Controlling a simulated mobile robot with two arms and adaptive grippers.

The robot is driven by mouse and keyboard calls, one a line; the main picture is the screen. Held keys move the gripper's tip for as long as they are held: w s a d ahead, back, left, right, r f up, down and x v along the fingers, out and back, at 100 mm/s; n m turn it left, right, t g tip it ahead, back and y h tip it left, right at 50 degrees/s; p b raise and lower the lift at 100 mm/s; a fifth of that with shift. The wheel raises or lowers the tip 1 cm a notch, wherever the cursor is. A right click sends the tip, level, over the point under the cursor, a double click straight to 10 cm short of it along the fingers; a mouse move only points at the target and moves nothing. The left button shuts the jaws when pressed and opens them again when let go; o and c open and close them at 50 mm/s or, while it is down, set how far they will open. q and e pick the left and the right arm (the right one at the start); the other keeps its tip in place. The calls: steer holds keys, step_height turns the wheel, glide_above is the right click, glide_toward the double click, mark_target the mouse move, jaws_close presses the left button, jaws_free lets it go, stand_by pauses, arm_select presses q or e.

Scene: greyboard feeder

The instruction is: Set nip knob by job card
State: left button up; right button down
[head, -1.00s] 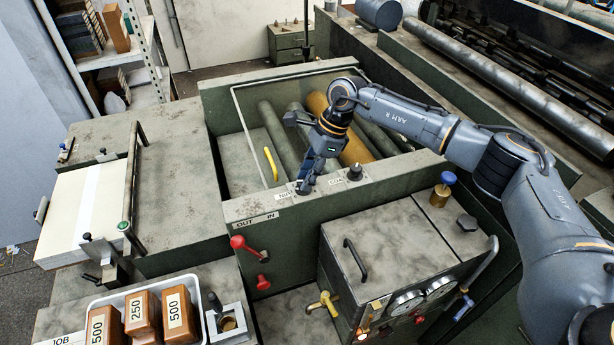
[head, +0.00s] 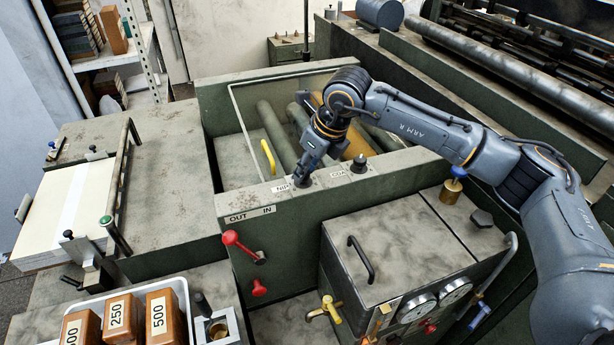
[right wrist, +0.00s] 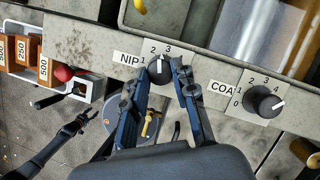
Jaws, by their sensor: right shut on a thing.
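The nip knob (right wrist: 160,72) is a dark round knob beside the NIP label, with the numbers 1, 2 and 3 around it in the right wrist view. Its pale mark points roughly up, between 2 and 3 as far as I can tell. My right gripper (right wrist: 166,76) is shut on it, one finger on each side. In the head view the right gripper (head: 304,177) reaches down onto the panel top and mostly hides the knob. A dark jaw-like shape at lower left in the right wrist view appears to be my left gripper (right wrist: 80,124); its jaws are unclear. I make out no job card.
The coat knob (head: 358,163) stands just right of the nip knob. A red lever (head: 231,238) sits on the front panel below the OUT/IN label. The gauge box (head: 400,250) stands in front. Numbered blocks (head: 122,318) fill a white tray at lower left.

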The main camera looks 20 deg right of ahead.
steer(key=shift+a+m+h+b, duration=0.1)
steer(key=shift+m+h+b, duration=0.4)
steer(key=shift+m+b, duration=0.65)
steer(key=shift+m+t, duration=0.3)
steer(key=shift+m, duration=0.15)
steer(key=shift+r+b, duration=0.1)
steer(key=shift+b, duration=0.2)
steer(key=c, duration=1.1)
jaws_free()
steer(key=shift+o, duration=0.2)
steer(key=v, duration=1.2)
steer(key=shift+a, duration=0.15)
